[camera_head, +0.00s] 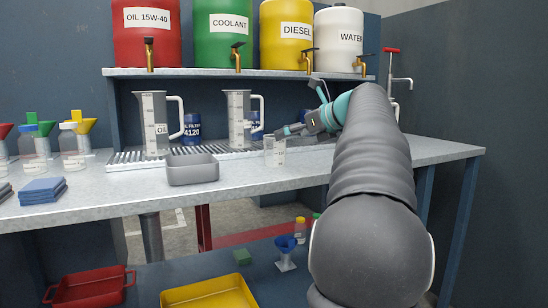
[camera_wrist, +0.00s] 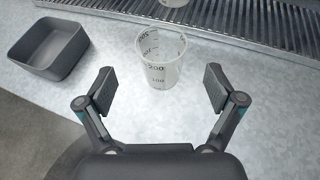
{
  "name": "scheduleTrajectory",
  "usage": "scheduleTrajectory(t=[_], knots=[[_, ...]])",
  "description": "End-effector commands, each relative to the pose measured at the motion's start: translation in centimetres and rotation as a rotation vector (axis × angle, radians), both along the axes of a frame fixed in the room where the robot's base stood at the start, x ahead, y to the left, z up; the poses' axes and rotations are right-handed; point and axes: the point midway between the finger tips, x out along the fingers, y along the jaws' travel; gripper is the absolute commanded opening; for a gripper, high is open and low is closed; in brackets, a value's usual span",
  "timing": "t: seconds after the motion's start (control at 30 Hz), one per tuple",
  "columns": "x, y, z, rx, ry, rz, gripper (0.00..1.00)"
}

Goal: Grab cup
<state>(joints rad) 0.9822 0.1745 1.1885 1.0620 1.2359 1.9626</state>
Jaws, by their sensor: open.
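The cup (camera_head: 275,152) is a small translucent measuring cup with dark graduation marks. It stands upright on the grey bench top, just in front of the drain grate. In the wrist view the cup (camera_wrist: 160,62) stands ahead of the fingers, a little beyond their tips and roughly centred between them. My gripper (camera_wrist: 160,90) is open and empty, with a finger on each side of the gap. In the head view my gripper (camera_head: 285,131) is beside the cup at its upper right, and my arm hides part of the bench behind it.
A grey tray (camera_head: 192,170) sits left of the cup. Two clear jugs, one labelled OIL (camera_head: 156,125) and another (camera_head: 238,118), stand on the grate (camera_head: 125,160). Oil filter cans stand behind. Blue cloths (camera_head: 42,190) lie at the left. The bench's right end is clear.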

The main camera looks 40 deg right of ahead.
Motion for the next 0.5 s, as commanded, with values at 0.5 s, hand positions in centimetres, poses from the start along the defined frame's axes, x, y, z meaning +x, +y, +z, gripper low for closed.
scheduleTrajectory(t=[0.5], knots=[[4.1,0.4,-1.8,0.0,0.002,0.002,0.93]])
